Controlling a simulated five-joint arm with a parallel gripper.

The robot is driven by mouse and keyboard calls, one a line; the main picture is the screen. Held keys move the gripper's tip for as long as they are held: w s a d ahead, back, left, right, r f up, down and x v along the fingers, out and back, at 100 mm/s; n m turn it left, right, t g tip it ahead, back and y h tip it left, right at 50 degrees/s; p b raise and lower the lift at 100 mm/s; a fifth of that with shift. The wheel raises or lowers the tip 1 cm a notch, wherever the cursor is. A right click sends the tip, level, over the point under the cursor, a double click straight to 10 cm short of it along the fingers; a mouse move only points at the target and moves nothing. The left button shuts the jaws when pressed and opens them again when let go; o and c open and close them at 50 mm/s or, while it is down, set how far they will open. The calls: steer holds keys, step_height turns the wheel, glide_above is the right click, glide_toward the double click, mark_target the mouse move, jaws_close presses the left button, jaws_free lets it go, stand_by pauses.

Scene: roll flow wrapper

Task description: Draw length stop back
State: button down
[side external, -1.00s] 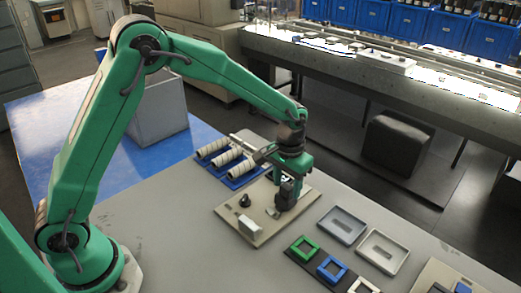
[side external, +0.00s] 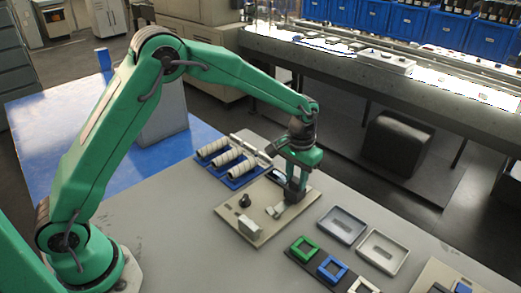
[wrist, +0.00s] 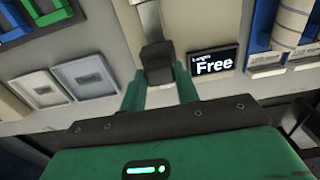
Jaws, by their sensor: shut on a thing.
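The length stop (wrist: 157,58) shows in the wrist view as a dark block on a pale metal strip (wrist: 150,18). My gripper (wrist: 160,88) has a green finger on each side of it and is shut on it. In the side view my gripper (side external: 296,186) points down at the right back of the beige machine plate (side external: 249,233), and its fingers and arm partly hide the stop. A black display (wrist: 213,62) beside the stop reads "Length Free".
White rolls (side external: 227,161) on blue bases lie behind the plate. A white block (side external: 250,228) and a black knob (side external: 245,200) stand on it. Grey trays (side external: 383,251) and green (side external: 303,247) and blue (side external: 332,269) frames lie at the right. The table's left front is clear.

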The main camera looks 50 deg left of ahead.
mark_target(297, 179)
steer(key=shift+w+r, duration=0.1)
steer(key=shift+w, duration=0.2)
steer(key=c, duration=1)
jaws_free()
steer(key=shift+s, duration=0.1)
steer(key=shift+c, duration=0.2)
steer(key=shift+r, duration=3.85)
